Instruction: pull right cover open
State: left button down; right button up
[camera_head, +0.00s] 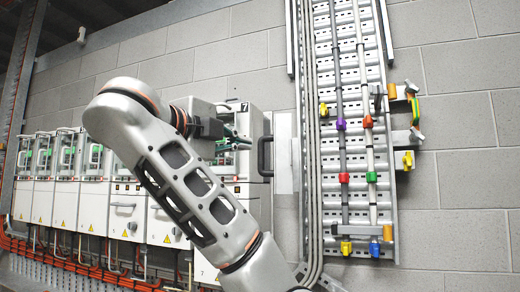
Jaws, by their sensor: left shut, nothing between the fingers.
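A row of white drive units runs along the wall on the left. The right-most unit (247,190) bears a label that looks like a 7 and is partly behind my arm. A black bar handle (265,156) stands at its right side, beside a pale grey panel (286,150). I cannot tell whether this panel is the right cover or how far that cover stands open. My left gripper (238,138) is shut and empty in front of the upper part of this unit, left of the handle and apart from it in the picture. My right gripper is not in view.
A vertical metal cable tray (330,200) with grey cables and coloured clamps stands right of the units. Brackets with yellow parts (407,160) stick out at its right. Orange cables (60,255) run below the units. Bare block wall (465,170) fills the far right.

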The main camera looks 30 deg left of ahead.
aim_at(262, 150)
pick_arm(q)
jog(key=w+p, duration=0.3)
jog(key=w, duration=0.5)
jog(key=shift+a+f, duration=0.1)
jog(key=shift+w+a, duration=0.1)
jog(key=shift+w, duration=0.45)
jog(key=shift+a, duration=0.1)
jog(key=a, duration=0.8)
jog(key=shift+s+b, duration=0.2)
jog(key=shift+b, duration=0.2)
jog(key=shift+s+d, duration=0.1)
